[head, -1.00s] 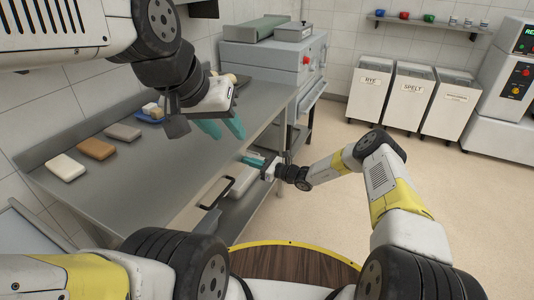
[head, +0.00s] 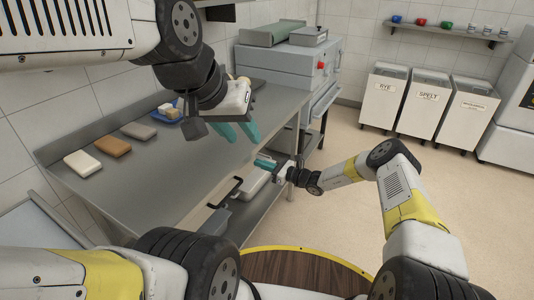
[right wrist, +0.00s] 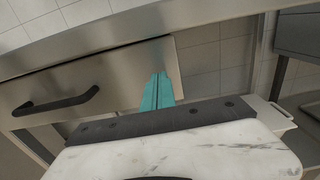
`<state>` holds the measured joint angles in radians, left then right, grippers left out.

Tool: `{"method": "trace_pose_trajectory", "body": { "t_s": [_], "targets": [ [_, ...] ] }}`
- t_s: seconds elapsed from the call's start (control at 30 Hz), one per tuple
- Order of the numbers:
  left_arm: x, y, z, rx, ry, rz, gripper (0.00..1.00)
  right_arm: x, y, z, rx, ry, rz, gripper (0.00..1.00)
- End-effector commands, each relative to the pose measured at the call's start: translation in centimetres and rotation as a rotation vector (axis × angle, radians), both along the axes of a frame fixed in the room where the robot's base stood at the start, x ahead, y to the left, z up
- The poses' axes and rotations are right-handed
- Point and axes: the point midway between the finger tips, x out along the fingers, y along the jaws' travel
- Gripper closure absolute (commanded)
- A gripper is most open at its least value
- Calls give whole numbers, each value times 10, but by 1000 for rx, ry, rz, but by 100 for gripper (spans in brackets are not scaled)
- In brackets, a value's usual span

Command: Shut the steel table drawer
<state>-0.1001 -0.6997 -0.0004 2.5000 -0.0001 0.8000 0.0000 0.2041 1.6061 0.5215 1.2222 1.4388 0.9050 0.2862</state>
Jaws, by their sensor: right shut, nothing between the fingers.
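The steel table (head: 190,165) runs along the left wall in the head view. Its drawer front is mostly hidden under the tabletop edge there; the black bar handle (head: 224,193) shows. In the right wrist view the steel drawer front (right wrist: 110,82) and its handle (right wrist: 57,102) lie below the tabletop edge. I cannot tell how far the drawer stands out. My right gripper (head: 265,162) is shut and empty, its teal fingertips (right wrist: 158,88) in front of the drawer front's right end, right of the handle; contact is unclear. My left gripper (head: 237,132) is open and empty above the tabletop.
Several soap-like blocks (head: 112,147) and a blue dish (head: 170,112) lie on the tabletop. A pale container (head: 253,182) sits on the lower shelf. A grey oven (head: 290,68) stands beyond the table. White bins (head: 428,100) stand at the back; the floor before them is clear.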

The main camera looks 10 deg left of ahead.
Motion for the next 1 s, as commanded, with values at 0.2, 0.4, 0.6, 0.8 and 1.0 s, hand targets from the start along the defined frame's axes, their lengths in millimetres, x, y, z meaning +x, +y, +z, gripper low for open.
{"method": "trace_pose_trajectory", "body": {
  "t_s": [0.2, 0.4, 0.6, 0.8, 1.0],
  "targets": [
    [0, 0, 0, 0, 0, 0, 64, -11, -51, -2, -2, 2, -2, 100],
    [0, 0, 0, 0, 0, 0, 64, -25, -88, -2, -2, 2, 0, 100],
    [0, 0, 0, 0, 0, 0, 64, -31, -107, -2, -2, 0, 3, 100],
    [0, 0, 0, 0, 0, 0, 64, -39, -110, 32, -82, -92, 86, 100],
    [0, 0, 0, 0, 0, 0, 64, -68, -116, 105, -297, -318, 290, 100]
  ]
}}
